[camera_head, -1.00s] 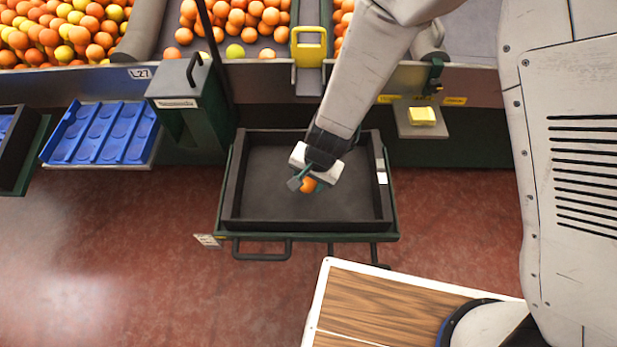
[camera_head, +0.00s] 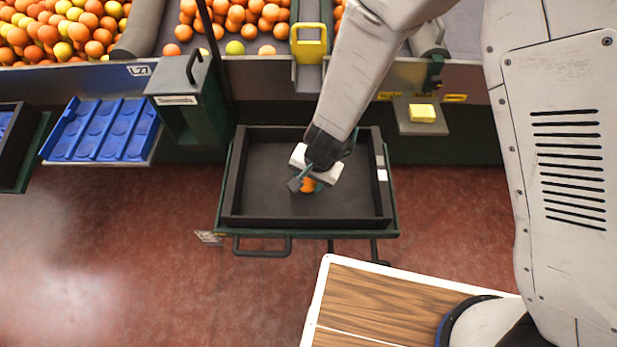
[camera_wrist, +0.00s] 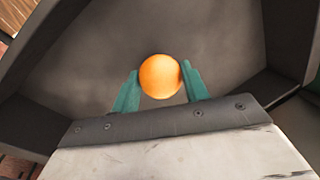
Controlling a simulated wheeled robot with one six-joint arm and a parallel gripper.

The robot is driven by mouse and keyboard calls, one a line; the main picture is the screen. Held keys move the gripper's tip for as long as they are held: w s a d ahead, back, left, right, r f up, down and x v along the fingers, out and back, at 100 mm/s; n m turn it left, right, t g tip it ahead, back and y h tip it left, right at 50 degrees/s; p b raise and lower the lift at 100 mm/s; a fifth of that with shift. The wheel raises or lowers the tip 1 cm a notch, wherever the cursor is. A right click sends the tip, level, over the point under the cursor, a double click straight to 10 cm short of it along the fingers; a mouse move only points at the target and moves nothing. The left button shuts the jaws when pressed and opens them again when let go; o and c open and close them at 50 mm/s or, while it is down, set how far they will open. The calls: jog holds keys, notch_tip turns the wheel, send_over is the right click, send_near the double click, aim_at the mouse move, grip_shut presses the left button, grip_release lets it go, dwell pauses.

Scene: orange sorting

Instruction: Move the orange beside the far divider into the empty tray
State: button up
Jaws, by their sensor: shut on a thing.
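The orange (camera_head: 308,185) is between the fingers of my gripper (camera_head: 303,183), over the inside of the dark empty tray (camera_head: 262,218). In the wrist view the orange (camera_wrist: 160,76) sits between the two green fingers of my gripper (camera_wrist: 160,84), which are shut on it. The tray floor (camera_wrist: 100,50) lies behind it. The fingers hide part of the orange in the head view. I cannot tell whether the orange touches the tray floor. No other fruit shows in the tray.
A conveyor with several oranges (camera_head: 245,14) runs along the back, with a yellow-handled divider (camera_head: 309,45). A green box (camera_head: 190,105) stands left of the tray, and a blue tray (camera_head: 102,131) further left. A wooden top (camera_head: 380,300) lies in front right.

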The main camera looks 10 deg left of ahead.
jog(key=shift+x, duration=0.9)
dwell(0.4)
jog(key=shift+d, duration=0.2)
jog(key=o, duration=1.5)
jog(key=shift+o, duration=0.2)
jog(key=shift+v, duration=2.5)
jog(key=shift+a+v, duration=0.25)
jog(key=shift+v, duration=0.9)
jog(key=shift+a+v, duration=0.25)
jog(key=shift+v, duration=0.85)
jog(key=shift+a+v, duration=0.25)
jog(key=shift+v, duration=0.9)
jog(key=shift+r, duration=0.2)
